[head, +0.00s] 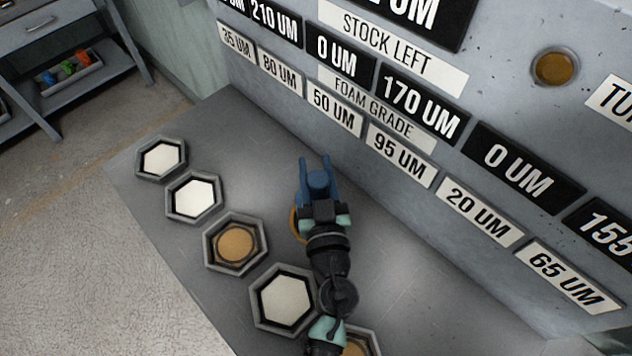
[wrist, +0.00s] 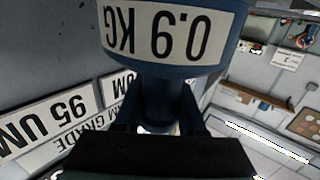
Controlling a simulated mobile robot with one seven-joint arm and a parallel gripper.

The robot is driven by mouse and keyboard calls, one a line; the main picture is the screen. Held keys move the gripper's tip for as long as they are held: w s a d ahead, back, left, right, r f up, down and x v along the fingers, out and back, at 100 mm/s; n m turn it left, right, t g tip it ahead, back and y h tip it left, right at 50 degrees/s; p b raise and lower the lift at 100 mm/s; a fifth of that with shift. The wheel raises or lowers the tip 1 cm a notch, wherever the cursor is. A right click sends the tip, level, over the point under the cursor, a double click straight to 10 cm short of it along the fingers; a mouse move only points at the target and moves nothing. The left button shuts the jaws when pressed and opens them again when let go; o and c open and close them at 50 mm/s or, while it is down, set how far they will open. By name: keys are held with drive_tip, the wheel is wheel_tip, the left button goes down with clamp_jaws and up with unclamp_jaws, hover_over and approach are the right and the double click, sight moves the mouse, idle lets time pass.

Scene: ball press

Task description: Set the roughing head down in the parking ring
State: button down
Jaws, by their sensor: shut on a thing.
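My gripper (head: 315,163) is over the grey bench in the head view, with its blue fingers shut on a blue part, which I take to be the roughing head (head: 318,181). In the wrist view the roughing head (wrist: 160,62) shows a wide blue body above a narrower neck. It bears a white label reading 0.9 KG, upside down. The neck sits between the fingers. An orange ring (head: 294,224), perhaps the parking ring, shows as a thin arc just left of my wrist. The rest of it is hidden behind my arm, so I cannot tell its height or whether it is empty.
Several hexagonal trays (head: 139,174) with white or tan discs line the bench's left edge; the nearest is partly behind my arm. A grey panel (head: 500,100) with foam grade and stock plates rises at the right. Bare bench (head: 250,140) lies left of and beyond my gripper.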

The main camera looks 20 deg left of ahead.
wheel_tip(320, 180, down, 3)
drive_tip(key=b, duration=0.2)
drive_tip(key=shift+f+b, duration=0.15)
drive_tip(key=shift+b, duration=0.15)
drive_tip(key=c, duration=0.9)
unclamp_jaws()
drive_tip(key=shift+f, duration=0.2)
drive_tip(key=o, duration=0.4)
drive_tip(key=shift+r, duration=0.2)
drive_tip(key=v, duration=0.7)
drive_tip(key=shift+s+d+f, duration=0.1)
drive_tip(key=shift+s+d, duration=0.05)
drive_tip(key=shift+s, duration=0.1)
